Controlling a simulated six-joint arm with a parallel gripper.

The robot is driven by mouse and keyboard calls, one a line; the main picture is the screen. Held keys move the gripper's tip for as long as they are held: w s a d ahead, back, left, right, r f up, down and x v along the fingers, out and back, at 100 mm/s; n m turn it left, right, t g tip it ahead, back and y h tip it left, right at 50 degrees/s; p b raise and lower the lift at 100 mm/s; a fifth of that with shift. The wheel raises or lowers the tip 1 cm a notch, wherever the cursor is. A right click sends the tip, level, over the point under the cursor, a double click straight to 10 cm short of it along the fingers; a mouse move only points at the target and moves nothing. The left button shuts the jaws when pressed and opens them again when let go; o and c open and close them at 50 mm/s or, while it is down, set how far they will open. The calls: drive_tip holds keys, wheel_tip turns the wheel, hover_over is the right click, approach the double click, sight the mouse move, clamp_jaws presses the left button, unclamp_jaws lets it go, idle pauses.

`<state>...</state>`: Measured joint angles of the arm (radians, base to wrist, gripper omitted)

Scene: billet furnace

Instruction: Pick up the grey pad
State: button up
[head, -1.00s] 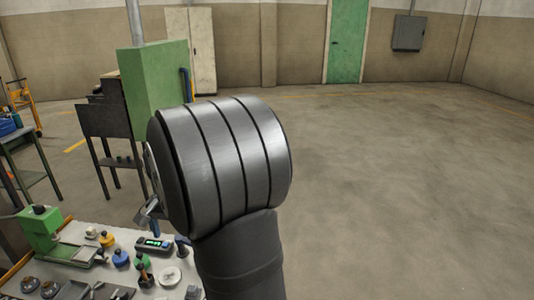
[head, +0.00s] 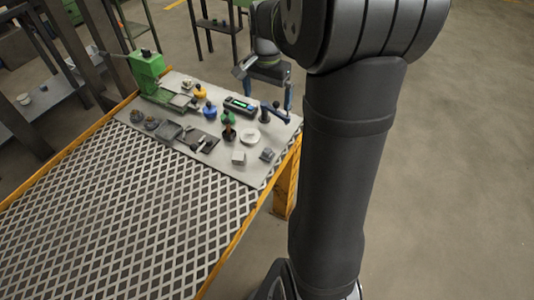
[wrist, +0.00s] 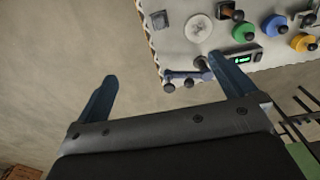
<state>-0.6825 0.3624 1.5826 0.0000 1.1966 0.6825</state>
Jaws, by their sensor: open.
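A small dark grey square piece (head: 267,154), which looks like the grey pad, lies near the right corner of the pale board (head: 215,165). It also shows at the top of the wrist view (wrist: 158,20), near a white round dish (wrist: 199,27). A flat dark grey plate (head: 166,132) lies further left on the board, so which one is the pad is not certain. My gripper (wrist: 162,67) is open with nothing between its blue fingers.
A white block (head: 238,157), a blue-handled tool (head: 276,112), a meter with a green display (head: 240,105) and coloured knobs crowd the board. A green press (head: 147,68) stands at its far left. The mesh table top (head: 125,215) in front is clear.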

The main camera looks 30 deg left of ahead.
drive_tip(key=c, duration=0.8)
drive_tip(key=shift+o, duration=0.2)
drive_tip(key=n, duration=1.8)
hover_over(267, 150)
wheel_tip(267, 150, down, 7)
wheel_tip(267, 150, down, 17)
drive_tip(key=shift+f, duration=0.1)
